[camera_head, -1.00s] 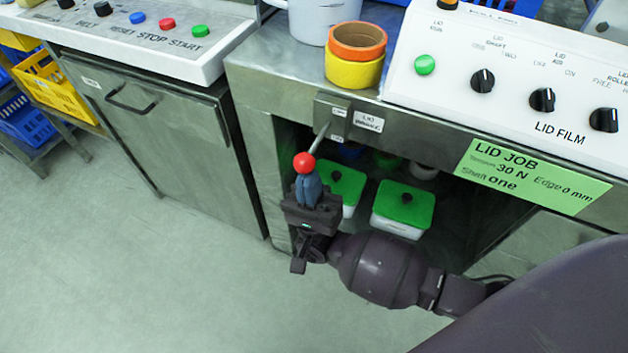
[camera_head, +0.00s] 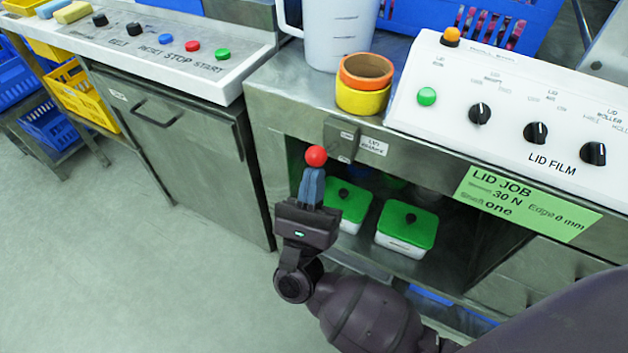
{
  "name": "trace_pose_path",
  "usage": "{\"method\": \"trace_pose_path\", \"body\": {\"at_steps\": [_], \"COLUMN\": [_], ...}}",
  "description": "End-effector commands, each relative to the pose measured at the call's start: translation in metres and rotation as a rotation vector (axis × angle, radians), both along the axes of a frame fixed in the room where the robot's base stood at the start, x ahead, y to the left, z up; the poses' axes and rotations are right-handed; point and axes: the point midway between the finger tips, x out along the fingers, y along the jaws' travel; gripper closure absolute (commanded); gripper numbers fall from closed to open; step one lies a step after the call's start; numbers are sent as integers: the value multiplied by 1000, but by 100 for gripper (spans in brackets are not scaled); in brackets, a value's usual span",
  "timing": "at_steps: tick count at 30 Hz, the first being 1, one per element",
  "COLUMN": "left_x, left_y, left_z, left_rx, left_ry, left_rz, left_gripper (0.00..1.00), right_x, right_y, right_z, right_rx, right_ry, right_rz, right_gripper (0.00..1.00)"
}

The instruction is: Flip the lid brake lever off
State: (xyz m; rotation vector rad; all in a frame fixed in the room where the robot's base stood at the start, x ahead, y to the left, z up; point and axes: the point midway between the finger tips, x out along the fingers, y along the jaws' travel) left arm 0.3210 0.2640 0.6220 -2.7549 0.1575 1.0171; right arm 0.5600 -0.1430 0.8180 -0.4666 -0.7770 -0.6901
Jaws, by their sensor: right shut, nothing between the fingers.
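The lid brake lever's red ball knob (camera_head: 316,156) stands out in front of its grey bracket (camera_head: 342,138) on the front edge of the steel bench, left of a small label (camera_head: 374,146). Little of the rod shows between knob and bracket. My right gripper (camera_head: 314,172) comes up from below. Its blue-grey fingers are shut with nothing between them, and their tips are just under the knob. I cannot tell whether they touch it. My left gripper is not in view.
A yellow and orange roll stack (camera_head: 362,100) and a white jug (camera_head: 338,35) stand above the bracket. The LID FILM panel (camera_head: 530,120) is at the right. Green-lidded tubs (camera_head: 408,222) sit on the shelf behind my gripper. The floor at left is clear.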

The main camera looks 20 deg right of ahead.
Motion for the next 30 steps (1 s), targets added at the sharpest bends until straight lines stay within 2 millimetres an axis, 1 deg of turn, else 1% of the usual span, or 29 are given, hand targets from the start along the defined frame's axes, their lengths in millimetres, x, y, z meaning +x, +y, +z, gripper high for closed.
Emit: {"method": "trace_pose_path", "body": {"at_steps": [1,13,16,19,23,25,30], "left_x": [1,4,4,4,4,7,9], "left_y": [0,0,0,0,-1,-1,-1], "left_z": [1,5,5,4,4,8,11], "left_rx": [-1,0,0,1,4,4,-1], "left_ry": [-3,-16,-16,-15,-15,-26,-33], "left_rz": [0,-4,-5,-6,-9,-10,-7], "left_gripper": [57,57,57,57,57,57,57], "right_x": [1,1,0,-5,-16,-27,-54], "right_y": [-1,-1,0,3,12,21,41], "right_z": [4,6,4,-4,-23,-21,-21], "right_rx": [4,5,5,4,5,6,6], "right_ry": [-6,-10,-8,-6,4,0,1], "right_rz": [-1,-1,-2,-2,0,1,0], "right_gripper": [100,100,100,100,100,100,100]}}
